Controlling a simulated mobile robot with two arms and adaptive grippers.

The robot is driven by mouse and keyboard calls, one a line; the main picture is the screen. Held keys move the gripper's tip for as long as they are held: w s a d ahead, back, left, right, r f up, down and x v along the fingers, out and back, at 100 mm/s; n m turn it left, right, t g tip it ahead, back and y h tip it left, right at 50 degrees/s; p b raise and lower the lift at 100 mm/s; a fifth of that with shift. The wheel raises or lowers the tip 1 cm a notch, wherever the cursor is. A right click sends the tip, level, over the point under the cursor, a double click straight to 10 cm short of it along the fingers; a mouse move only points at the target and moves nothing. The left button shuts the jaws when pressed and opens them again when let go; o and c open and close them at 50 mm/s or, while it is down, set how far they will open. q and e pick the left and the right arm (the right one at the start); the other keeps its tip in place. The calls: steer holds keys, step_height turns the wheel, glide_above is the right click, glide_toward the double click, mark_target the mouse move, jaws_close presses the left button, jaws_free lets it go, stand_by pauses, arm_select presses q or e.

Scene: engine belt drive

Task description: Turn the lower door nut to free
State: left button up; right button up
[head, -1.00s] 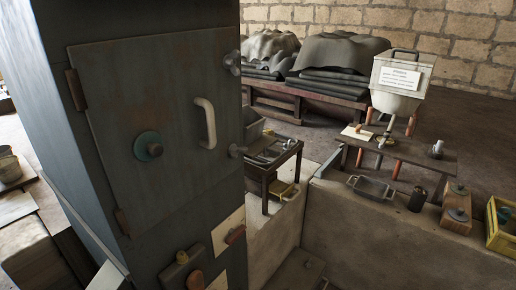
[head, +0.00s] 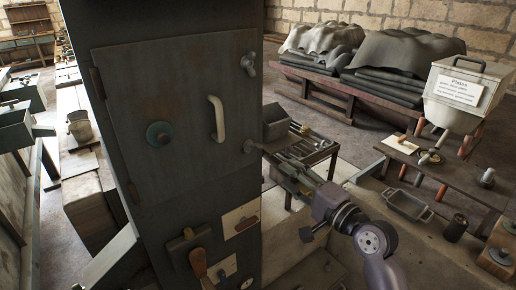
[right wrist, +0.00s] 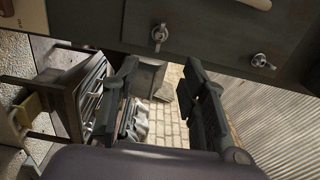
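The grey metal door (head: 175,105) fills the left-centre of the head view, with a pale handle (head: 217,118) and a round teal knob. On its right edge are an upper nut (head: 248,65) and the lower door nut (head: 250,146), both winged. The lower nut also shows in the right wrist view (right wrist: 159,36), left of the upper nut (right wrist: 262,61). My right gripper (head: 285,170) is to the lower right of the lower nut. In the right wrist view its two fingers (right wrist: 161,66) are apart and empty, pointing toward the lower nut without touching it. My left gripper is out of view.
A tool table (head: 305,150) stands behind my right gripper. A low wall bears a metal tray (head: 408,204) and a dark can (head: 455,228). A bench with a labelled hopper (head: 465,92) stands at right. Below the door are a wooden lever (head: 198,265) and small plates.

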mark_target(252, 148)
steer(key=p+x, duration=0.2)
steer(key=x, duration=1.3)
steer(key=shift+w, duration=0.15)
steer(key=shift+c, duration=0.5)
steer(key=shift+f, duration=0.1)
jaws_close()
